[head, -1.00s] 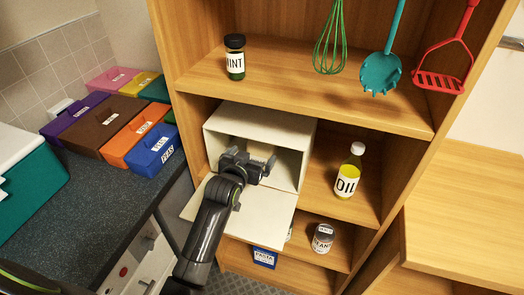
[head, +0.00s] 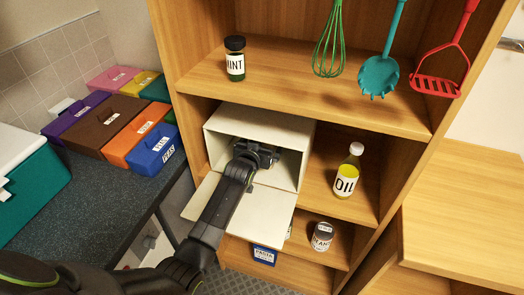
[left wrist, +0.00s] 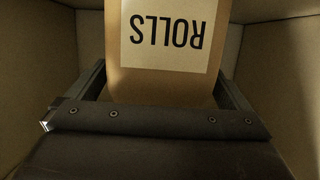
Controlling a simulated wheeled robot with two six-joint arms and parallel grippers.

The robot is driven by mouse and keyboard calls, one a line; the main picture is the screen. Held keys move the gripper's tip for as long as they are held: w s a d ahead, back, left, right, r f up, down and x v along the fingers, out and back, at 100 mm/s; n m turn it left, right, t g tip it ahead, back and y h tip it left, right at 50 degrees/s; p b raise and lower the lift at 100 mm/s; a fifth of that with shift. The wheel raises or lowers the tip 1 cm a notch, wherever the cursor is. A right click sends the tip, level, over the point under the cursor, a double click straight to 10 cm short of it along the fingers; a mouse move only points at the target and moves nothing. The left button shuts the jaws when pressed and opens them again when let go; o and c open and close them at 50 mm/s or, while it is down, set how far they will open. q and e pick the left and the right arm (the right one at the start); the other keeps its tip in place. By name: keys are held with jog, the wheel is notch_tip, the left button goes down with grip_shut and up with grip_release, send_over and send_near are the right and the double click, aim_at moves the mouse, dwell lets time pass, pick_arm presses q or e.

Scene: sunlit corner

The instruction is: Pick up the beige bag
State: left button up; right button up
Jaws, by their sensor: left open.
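The beige bag (left wrist: 165,75) shows in the left wrist view with an upside-down "ROLLS" label, inside a box with pale walls. My left gripper (left wrist: 162,92) is open, with one finger on each side of the bag's lower part in that view. Whether the fingers touch it I cannot tell. In the head view my left gripper (head: 262,155) reaches into the open white box (head: 231,112) on the middle shelf, and the bag is hidden there. The box's flap (head: 262,215) is folded down in front. My right gripper is not in view.
An oil bottle (head: 346,172) stands right of the box. A mint jar (head: 235,58) is on the shelf above. A can (head: 322,236) and a blue pasta box (head: 265,255) are below. The box walls leave little room around my gripper.

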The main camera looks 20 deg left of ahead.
pick_arm(q)
jog(key=shift+w, duration=0.1)
jog(key=c, duration=1)
jog(key=shift+r, duration=0.25)
jog(key=shift+c, duration=0.2)
